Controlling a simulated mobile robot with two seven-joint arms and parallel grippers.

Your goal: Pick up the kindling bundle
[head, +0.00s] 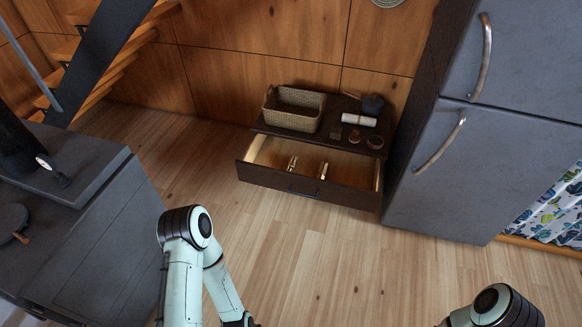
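No thing is clearly recognisable as the kindling bundle at this size. Two small pale upright pieces, one at left (292,163) and one at right (323,170), are in the open drawer (290,184) of the low dark cabinet. A pale roll-shaped item (359,119) lies on the cabinet top; I cannot tell what it is. Only a dark part near the end of my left arm, likely the gripper (240,321), shows at the bottom edge, well short of the drawer; its fingers are cut off. My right arm shows only at the lower right corner and its gripper is out of view.
On the cabinet top (339,144) are a wicker basket (293,109), a dark pot (373,104) and small items. A grey fridge (460,140) stands close at right. A dark stove or counter (110,230) is at left. Wooden floor (300,240) before the drawer is clear.

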